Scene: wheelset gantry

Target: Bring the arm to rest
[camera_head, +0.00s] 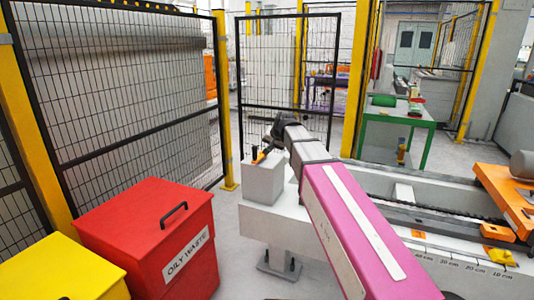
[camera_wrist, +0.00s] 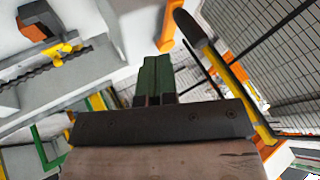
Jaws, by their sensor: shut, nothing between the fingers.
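My arm, with a magenta link and grey wrist, reaches forward from the lower right in the head view. At its far end is my gripper (camera_head: 279,130), small and dark, above and beside a grey block (camera_head: 265,178). In the wrist view my gripper's dark green fingers (camera_wrist: 152,80) are together with nothing between them. The fingers appear clear of other things, though the exact gap to the block cannot be told. A small black and orange item (camera_head: 260,156) is at the top of the block, partly mixed with the gripper's outline.
A red oily waste bin (camera_head: 150,240) and a yellow bin (camera_head: 65,270) stand at the left. Mesh fence panels (camera_head: 120,95) stand behind. An orange wheelset fixture (camera_head: 508,200) lies on the bench at the right. A green table (camera_head: 398,117) stands farther back.

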